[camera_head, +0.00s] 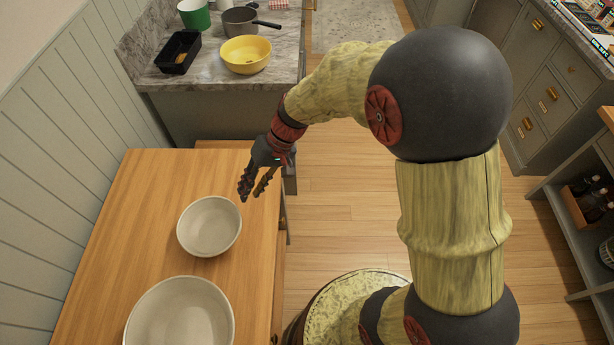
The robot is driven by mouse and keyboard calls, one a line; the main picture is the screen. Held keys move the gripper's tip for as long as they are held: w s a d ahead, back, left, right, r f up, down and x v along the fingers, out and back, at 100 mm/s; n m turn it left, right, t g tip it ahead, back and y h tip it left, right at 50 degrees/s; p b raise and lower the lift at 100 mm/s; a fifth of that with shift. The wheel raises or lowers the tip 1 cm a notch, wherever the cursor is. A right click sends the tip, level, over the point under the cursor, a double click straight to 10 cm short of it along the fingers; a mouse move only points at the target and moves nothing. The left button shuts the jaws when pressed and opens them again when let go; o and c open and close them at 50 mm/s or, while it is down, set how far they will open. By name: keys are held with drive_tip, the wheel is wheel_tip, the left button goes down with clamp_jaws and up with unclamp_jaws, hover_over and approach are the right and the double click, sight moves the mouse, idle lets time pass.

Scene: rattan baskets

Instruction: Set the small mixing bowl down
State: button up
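Two pale mixing bowls are on the wooden table (140,215). The small mixing bowl (209,227) is upright, nearer the middle of the table, and looks empty. The larger bowl (180,318) is just in front of it, cut off by the bottom edge of the view. My gripper (252,194) is just beyond the upper right rim of the small bowl, near the table's right edge. Its two fingers point down and are spread apart with nothing between them. From this view I cannot tell whether a finger touches the rim.
Behind the table, a stone counter (275,75) holds a yellow bowl (246,54), a black loaf pan (178,52), a grey saucepan (241,20) and a green pot (194,14). The table's far left part is clear. A shelf with bottles (588,198) stands at the right.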

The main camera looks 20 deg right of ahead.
drive_tip(key=s+d+r+t+h, duration=0.3)
drive_tip(key=s+d+r, duration=0.4)
drive_tip(key=r, duration=0.3)
drive_tip(key=s+d+r+t+h, duration=0.3)
drive_tip(key=s+d+r, duration=0.5)
drive_tip(key=s+r, duration=0.1)
drive_tip(key=shift+s+d+r+m, duration=0.15)
drive_tip(key=shift+r+m, duration=0.15)
drive_tip(key=shift+r, duration=0.15)
